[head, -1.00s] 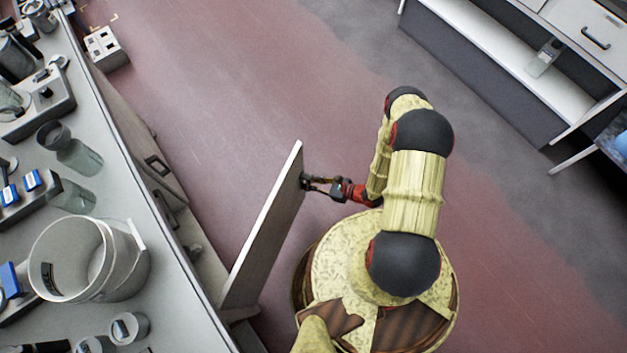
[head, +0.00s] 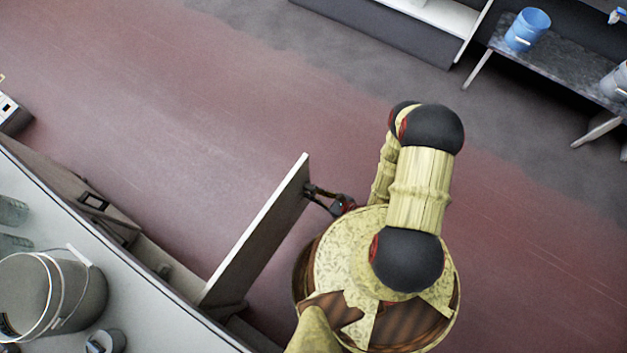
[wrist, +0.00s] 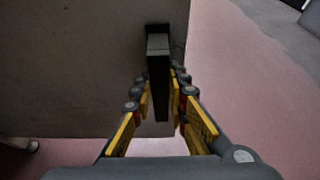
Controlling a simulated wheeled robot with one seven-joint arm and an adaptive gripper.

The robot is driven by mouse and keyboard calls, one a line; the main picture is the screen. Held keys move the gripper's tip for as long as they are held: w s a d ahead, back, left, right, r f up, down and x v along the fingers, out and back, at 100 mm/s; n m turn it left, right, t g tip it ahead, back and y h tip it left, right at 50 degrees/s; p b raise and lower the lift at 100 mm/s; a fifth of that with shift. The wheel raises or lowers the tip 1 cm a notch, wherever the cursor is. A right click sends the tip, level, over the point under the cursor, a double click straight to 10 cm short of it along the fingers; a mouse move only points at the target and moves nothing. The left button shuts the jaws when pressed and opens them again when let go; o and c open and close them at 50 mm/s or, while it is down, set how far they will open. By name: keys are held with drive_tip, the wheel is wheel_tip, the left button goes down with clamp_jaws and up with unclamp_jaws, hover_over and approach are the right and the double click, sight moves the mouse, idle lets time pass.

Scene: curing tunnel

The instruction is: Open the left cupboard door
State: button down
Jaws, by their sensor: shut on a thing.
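The cupboard door (head: 258,236) stands swung out from the counter front in the head view, seen nearly edge-on from above. My gripper (head: 318,193) is at its outer end, on the face turned toward my base. In the wrist view the door panel (wrist: 70,65) fills the upper left, and its dark handle (wrist: 158,75) runs between my two yellow-padded fingers. My gripper (wrist: 160,112) is shut on this handle. The exact finger contact is partly hidden by the handle itself.
The counter (head: 130,285) runs along the lower left, with a bucket (head: 75,295) on it. Another dark handle (head: 93,202) shows on the counter front. A side table (head: 560,65) with a blue bucket (head: 527,28) stands upper right. Red floor between is clear.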

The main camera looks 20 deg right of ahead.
drive_tip(key=shift+s+d, duration=0.15)
drive_tip(key=shift+d, duration=0.05)
drive_tip(key=c, duration=1.7)
unclamp_jaws()
drive_tip(key=shift+s, duration=0.1)
